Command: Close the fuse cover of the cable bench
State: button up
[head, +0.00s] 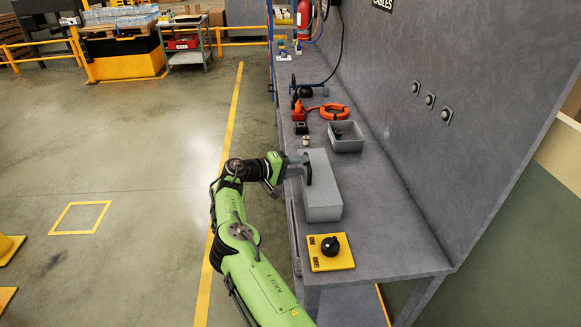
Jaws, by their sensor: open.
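A long grey box (322,195), which looks like the fuse box with its cover, sits on the cable bench (385,225) near its front edge. Its upper face looks flat and light grey; I cannot tell how far the cover stands open. My gripper (306,170) is open at the box's left side, close to its upper part. Its dark fingertips overlap the box in the picture, and I cannot tell whether they touch it. My wrist hides part of the box's left edge.
A yellow plate with a black rotary knob (331,248) lies nearer on the bench. Beyond the box are a grey open tray (346,137), an orange cable coil (335,112) and small parts. A grey back panel (440,60) rises on the right.

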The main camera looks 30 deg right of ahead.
jog(key=v, duration=1.5)
jog(key=shift+a, duration=0.25)
jog(key=shift+r, duration=0.1)
